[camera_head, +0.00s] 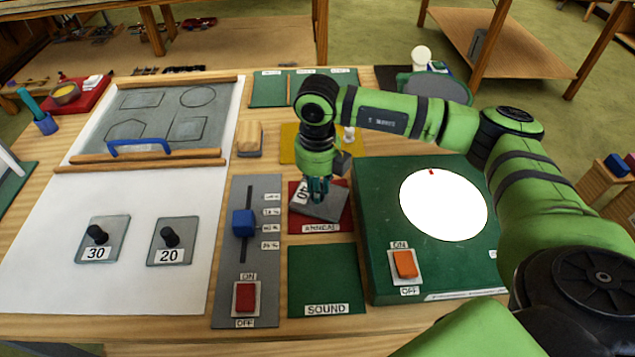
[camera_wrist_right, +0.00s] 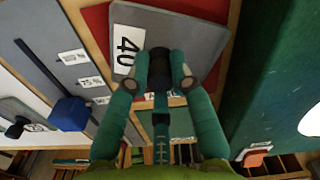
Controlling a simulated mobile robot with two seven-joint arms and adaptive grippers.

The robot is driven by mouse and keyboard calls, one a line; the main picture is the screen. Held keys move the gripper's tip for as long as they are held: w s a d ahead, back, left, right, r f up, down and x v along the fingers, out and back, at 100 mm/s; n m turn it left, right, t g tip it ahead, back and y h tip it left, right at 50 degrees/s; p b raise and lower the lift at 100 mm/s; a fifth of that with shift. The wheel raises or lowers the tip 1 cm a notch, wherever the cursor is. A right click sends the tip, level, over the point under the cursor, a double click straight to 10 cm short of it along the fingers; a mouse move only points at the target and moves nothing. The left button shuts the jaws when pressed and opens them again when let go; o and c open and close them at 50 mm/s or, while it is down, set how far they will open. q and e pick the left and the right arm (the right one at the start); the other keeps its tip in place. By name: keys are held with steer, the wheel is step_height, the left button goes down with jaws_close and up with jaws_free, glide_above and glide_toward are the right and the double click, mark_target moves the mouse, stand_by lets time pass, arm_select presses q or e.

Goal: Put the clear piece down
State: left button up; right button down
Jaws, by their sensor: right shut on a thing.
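The clear piece is a grey, see-through square plate (camera_head: 325,207) with a black knob and a white label reading 40. My right gripper (camera_head: 318,190) is shut on the knob, which shows between the fingertips in the right wrist view (camera_wrist_right: 160,75). The plate (camera_wrist_right: 192,35) is over the red mat (camera_head: 321,227), marked ANNEAL, and turned relative to it. I cannot tell whether the plate touches the mat. Two similar plates, marked 30 (camera_head: 103,240) and 20 (camera_head: 172,243), lie on the white sheet. My left gripper is not in view.
An empty green mat marked SOUND (camera_head: 325,280) lies in front of the red one. A slider panel (camera_head: 247,275) is to the left. A green light box (camera_head: 375,215) with a lit white disc (camera_head: 445,205) stands close on the right. A wooden block (camera_head: 249,138) is behind.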

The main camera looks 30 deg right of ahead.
steer(key=shift+f+b, duration=0.25)
steer(key=shift+b, duration=0.05)
steer(key=c, duration=1.1)
jaws_free()
steer(key=shift+r, duration=0.1)
steer(key=shift+r, duration=0.1)
steer(key=shift+r, duration=0.2)
steer(key=shift+r+b, duration=1.4)
steer(key=shift+r, duration=4.5)
